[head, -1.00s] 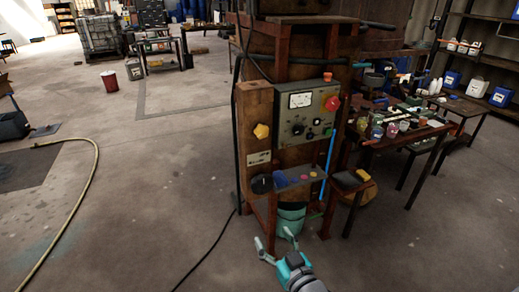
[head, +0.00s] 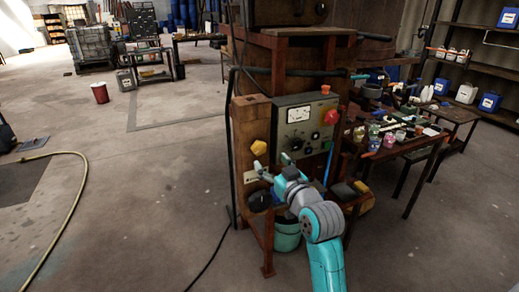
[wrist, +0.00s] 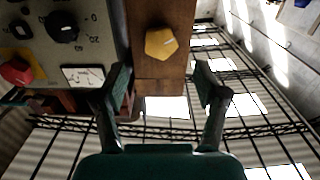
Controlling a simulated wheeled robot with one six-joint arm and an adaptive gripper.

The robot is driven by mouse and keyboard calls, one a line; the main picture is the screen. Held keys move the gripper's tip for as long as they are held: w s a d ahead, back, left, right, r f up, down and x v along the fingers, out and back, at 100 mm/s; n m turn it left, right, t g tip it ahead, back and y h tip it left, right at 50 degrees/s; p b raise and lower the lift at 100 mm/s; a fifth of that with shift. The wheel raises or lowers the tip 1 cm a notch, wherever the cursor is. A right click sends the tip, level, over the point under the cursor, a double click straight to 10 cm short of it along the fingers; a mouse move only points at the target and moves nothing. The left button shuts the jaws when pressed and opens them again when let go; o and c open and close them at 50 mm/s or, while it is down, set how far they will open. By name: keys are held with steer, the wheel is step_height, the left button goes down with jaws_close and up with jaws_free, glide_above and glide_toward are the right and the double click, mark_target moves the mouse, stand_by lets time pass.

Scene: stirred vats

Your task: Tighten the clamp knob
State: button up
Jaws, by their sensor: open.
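The clamp knob looks to be the yellow, faceted knob (head: 259,147) on the front of the brown wooden post (head: 240,172). The wrist view also shows the knob (wrist: 161,42) near the top middle, on the post's face. My gripper (head: 272,164) is open and empty, just below and in front of the knob in the head view. In the wrist view, the gripper (wrist: 160,80) has its fingers spread wide, and the knob lies beyond the gap between them, apart from both. The knob's stem is hidden.
A grey control panel (head: 292,140) with a dial, a gauge and a red button (head: 331,117) is right beside the post. A teal bucket (head: 287,238) stands below. A cluttered table (head: 408,147) is at the right. A hose (head: 75,205) lies on open floor at the left.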

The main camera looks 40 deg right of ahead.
mark_target(260, 150)
steer(key=x, duration=0.8)
steer(key=shift+w, duration=0.2)
steer(key=c, duration=1.1)
